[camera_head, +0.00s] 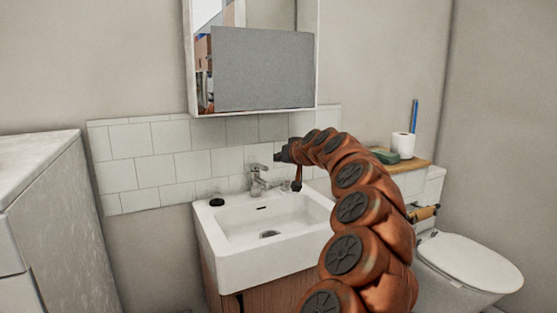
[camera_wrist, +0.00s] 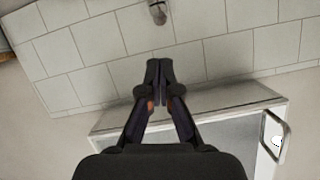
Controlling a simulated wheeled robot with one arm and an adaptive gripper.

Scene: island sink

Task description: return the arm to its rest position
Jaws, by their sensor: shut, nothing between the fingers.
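My arm is orange with black joint discs. It rises from the lower right in the head view and curves up and left over the right side of the sink. My gripper (camera_head: 281,156) is small and dark there, in front of the wall tiles and a little above and right of the tap. In the wrist view its two fingers (camera_wrist: 159,72) meet at the tips, with nothing held between them. Tiled wall shows behind the tips.
The white sink (camera_head: 224,259) and chrome tap (camera_head: 257,181) are beside the arm. A mirror cabinet (camera_head: 188,60) hangs above. A toilet (camera_head: 470,265) and a shelf (camera_head: 413,164) with a paper roll (camera_head: 403,145) are at right. A pale cabinet (camera_head: 50,220) stands at left.

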